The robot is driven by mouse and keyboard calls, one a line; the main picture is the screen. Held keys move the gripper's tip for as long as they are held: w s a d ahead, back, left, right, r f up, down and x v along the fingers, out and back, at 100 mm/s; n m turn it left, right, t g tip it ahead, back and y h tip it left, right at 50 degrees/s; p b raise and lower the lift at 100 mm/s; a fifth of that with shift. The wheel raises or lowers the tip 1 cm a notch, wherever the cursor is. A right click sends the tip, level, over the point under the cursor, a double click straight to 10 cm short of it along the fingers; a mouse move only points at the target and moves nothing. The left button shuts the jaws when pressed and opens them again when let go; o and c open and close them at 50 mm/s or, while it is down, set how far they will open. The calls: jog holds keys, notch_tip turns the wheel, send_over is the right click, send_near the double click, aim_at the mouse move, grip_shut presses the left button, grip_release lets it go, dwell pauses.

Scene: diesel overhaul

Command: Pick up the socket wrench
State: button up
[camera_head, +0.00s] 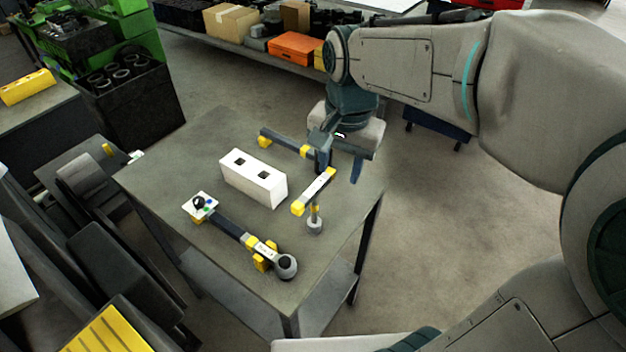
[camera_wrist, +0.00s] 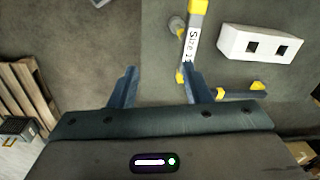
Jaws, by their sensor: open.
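On the table, a labelled bar with yellow ends (camera_head: 315,190) has a grey socket-like piece (camera_head: 315,226) at its side; the bar also shows in the wrist view (camera_wrist: 191,42). A dark bar with a yellow end (camera_head: 283,143) lies behind it, partly hidden by my gripper. A second labelled tool (camera_head: 230,228), dark with yellow parts and a round grey end, lies nearer the front. I cannot tell which is the socket wrench. My gripper (camera_head: 339,170) is open and empty at the table's right edge. In the wrist view its right finger overlaps the labelled bar's near end.
A white block with two square holes (camera_head: 253,179) stands mid-table, left of the labelled bar. A small white card with coloured marks and a black knob (camera_head: 200,207) is at the table's left. Shelving with boxes (camera_head: 293,48) stands behind. The grey tabletop (camera_head: 190,165) is bare at back left.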

aim_at(315, 189)
jog(key=shift+m, duration=0.7)
jog(key=w+a, duration=0.1)
jog(key=w+a+r, duration=0.1)
jog(key=a, duration=0.1)
jog(key=shift+a, duration=0.3)
jog(key=shift+w+a+g, duration=0.2)
jog(key=shift+a+g, duration=0.1)
jog(key=shift+m, duration=0.3)
notch_tip(315, 189, down, 8)
jog(key=shift+f, duration=0.2)
jog(key=shift+w+f+p, duration=0.2)
jog(key=shift+f+p, duration=0.1)
jog(key=shift+f, duration=2.35)
grip_shut()
